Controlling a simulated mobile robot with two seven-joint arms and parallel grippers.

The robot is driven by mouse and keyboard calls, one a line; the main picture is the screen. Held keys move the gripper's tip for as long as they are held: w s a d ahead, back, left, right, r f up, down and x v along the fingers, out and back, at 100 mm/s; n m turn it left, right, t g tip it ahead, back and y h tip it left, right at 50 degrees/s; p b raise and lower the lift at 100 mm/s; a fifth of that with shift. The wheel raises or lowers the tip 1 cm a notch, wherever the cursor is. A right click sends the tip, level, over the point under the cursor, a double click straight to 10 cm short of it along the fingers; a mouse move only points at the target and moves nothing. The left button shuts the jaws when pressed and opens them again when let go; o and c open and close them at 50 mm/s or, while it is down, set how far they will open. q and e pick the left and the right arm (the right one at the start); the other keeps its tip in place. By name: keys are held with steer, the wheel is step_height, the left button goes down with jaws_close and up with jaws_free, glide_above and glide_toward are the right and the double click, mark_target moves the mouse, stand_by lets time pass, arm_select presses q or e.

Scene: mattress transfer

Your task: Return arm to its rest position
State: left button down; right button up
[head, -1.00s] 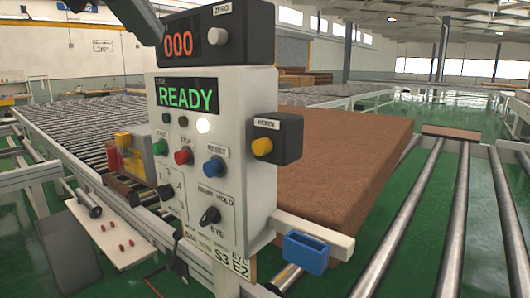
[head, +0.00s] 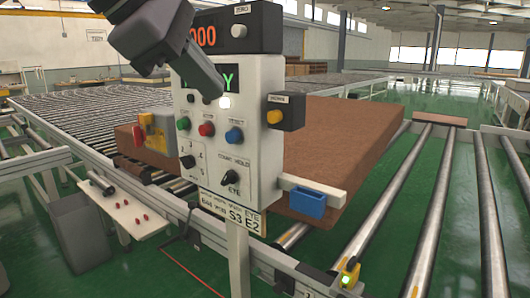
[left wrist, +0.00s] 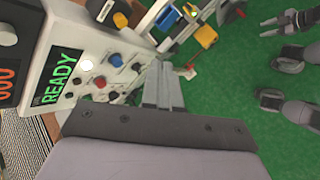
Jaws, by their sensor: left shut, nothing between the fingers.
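My left gripper (head: 212,88) comes in from the upper left in the head view, in front of the control box (head: 262,158), hiding part of its display. In the left wrist view its fingers (left wrist: 162,82) are together and empty, apart from the box face (left wrist: 85,55). The box has green, red and blue buttons, a lit white lamp, a black knob and a yellow button on a side box (head: 283,112). The display reads READY in the left wrist view.
A brown mattress slab (head: 345,135) lies behind the control box. A roller conveyor (head: 75,120) runs at the left, and long rollers (head: 437,215) at the right. A small white shelf (head: 112,208) with red pieces and a grey bin (head: 82,235) stand lower left.

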arm_select(q)
steer(key=s+d+f+n+g+h, duration=0.5)
steer(key=d+f+g+h, duration=0.4)
steer(key=d+f+h, duration=0.3)
steer(key=w+a+f+m+t+y+p, duration=0.15)
steer(key=a+f+m+t, duration=0.25)
steer(key=f+m+t, duration=0.6)
steer(key=w+a+f+m+t+y, duration=0.35)
steer(key=a+f+m, duration=0.2)
steer(key=m, duration=0.85)
steer(key=w+a+f+m+t+y, duration=0.15)
steer(key=a+f+m+t, duration=0.25)
steer(key=f+m+t, duration=0.55)
steer(key=s+a+f+n+g+y, duration=0.4)
steer(key=s+a+f+n, duration=0.1)
steer(key=s+f, duration=0.4)
steer(key=s+a+f+n+g+y, duration=0.4)
steer(key=s+f, duration=0.6)
steer(key=f, duration=0.4)
steer(key=a+g+y, duration=0.1)
steer(key=a, duration=0.1)
steer(key=shift+a+n+g+p, duration=0.3)
steer(key=shift+n+p, duration=0.05)
